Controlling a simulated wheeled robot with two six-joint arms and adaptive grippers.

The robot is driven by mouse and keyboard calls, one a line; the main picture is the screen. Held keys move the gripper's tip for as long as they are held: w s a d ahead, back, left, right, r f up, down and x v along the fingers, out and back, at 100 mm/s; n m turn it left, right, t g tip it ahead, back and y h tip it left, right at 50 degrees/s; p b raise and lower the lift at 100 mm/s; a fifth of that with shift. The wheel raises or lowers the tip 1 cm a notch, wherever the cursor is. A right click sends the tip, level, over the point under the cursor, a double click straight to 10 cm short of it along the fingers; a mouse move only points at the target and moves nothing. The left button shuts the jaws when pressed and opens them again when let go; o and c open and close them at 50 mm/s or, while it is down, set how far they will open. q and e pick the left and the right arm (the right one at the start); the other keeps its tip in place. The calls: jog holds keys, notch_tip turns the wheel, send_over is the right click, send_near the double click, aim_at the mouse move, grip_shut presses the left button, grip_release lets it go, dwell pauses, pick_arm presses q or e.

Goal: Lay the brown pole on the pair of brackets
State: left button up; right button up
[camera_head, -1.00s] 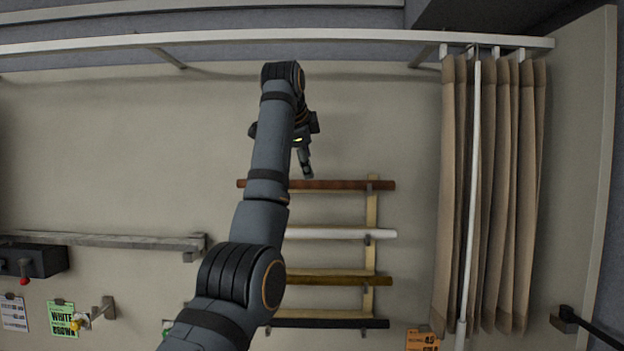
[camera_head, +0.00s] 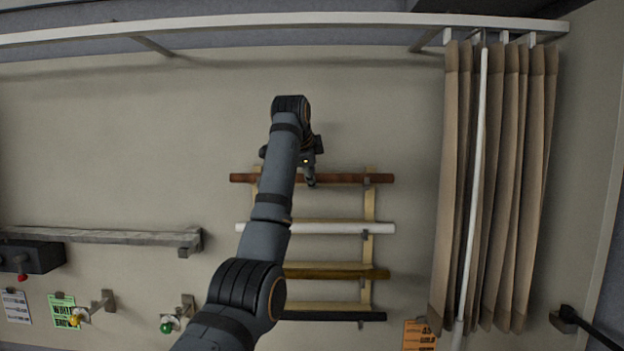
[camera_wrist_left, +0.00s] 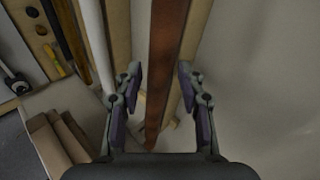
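A reddish-brown pole (camera_head: 350,178) lies level on the top row of a wooden rack on the wall. Its middle is hidden behind my left arm. My left gripper (camera_head: 311,182) is at this pole, right of its middle. In the left wrist view, the fingers of my left gripper (camera_wrist_left: 160,88) are apart, with the reddish-brown pole (camera_wrist_left: 166,55) between them and a gap on either side. Lower left on the wall are a bracket (camera_head: 107,300) by a yellow knob and a bracket (camera_head: 187,305) by a green knob. My right gripper is out of view.
Below on the rack lie a white pole (camera_head: 350,228), a golden-brown pole (camera_head: 340,273) and a black pole (camera_head: 345,316). Tan curtains (camera_head: 495,180) hang at the right from a pale rail (camera_head: 230,25). A grey ledge (camera_head: 100,236) is at the left. The wall above the rack is bare.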

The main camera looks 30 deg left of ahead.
pick_arm(q)
jog(key=shift+s, duration=0.1)
jog(key=shift+c, duration=2.3)
jog(key=shift+s, duration=0.1)
grip_shut()
jog(key=b+v, duration=0.5)
jog(key=v, duration=1.3)
jog(key=shift+d+r, duration=0.2)
jog(key=shift+r, duration=0.3)
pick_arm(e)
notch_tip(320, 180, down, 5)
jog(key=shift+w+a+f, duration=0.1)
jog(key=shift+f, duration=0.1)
